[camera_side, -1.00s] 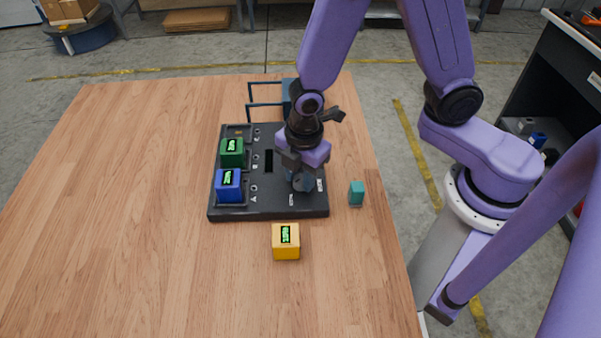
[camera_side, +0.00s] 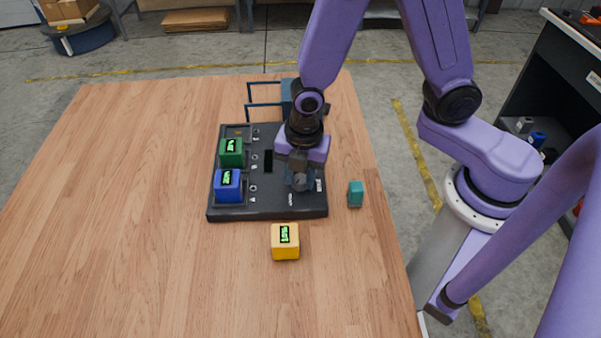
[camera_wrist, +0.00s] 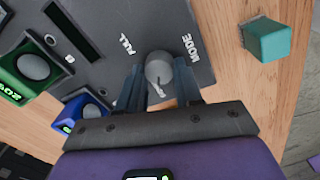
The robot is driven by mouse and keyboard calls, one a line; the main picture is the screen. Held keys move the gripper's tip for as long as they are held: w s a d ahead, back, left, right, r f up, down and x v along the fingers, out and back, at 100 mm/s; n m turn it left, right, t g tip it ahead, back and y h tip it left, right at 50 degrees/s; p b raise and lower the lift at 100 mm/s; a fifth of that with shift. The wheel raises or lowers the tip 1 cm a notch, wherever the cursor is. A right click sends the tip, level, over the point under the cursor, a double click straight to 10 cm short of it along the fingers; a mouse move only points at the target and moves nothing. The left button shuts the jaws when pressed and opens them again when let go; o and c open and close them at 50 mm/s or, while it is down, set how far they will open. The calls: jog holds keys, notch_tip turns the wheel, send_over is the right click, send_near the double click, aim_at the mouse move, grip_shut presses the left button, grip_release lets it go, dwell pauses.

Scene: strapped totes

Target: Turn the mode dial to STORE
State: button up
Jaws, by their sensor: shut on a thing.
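The mode dial (camera_wrist: 158,70) is a round grey knob on the dark panel (camera_side: 262,207). A pale pointer mark on it points toward the bottom of the wrist view. White lettering beside it looks like "FULL" or "PULL" on the left and "MODE" on the right; I cannot make out STORE. My gripper (camera_wrist: 160,80) is shut on the dial, one finger on each side. In the side view my gripper (camera_side: 300,180) points down over the panel's right part and mostly hides the dial.
A green block (camera_side: 232,153) and a blue block (camera_side: 228,186) sit in the panel's left bays. A yellow block (camera_side: 285,242) stands in front of the panel, and a teal block (camera_side: 355,194) to its right. A blue framed item (camera_side: 287,95) stands behind. The table's left is clear.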

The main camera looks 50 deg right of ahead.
jog(key=o, duration=1)
jog(key=shift+o, duration=0.2)
notch_tip(320, 180, up, 18)
jog(key=shift+s+d+f, duration=0.2)
jog(key=shift+s+f, duration=0.05)
jog(key=shift+s, duration=0.15)
jog(key=s+d+f+m, duration=0.3)
jog(key=s+d+m, duration=0.7)
jog(key=s, duration=0.4)
jog(key=shift+d+m, duration=0.4)
jog(key=shift+d, duration=0.15)
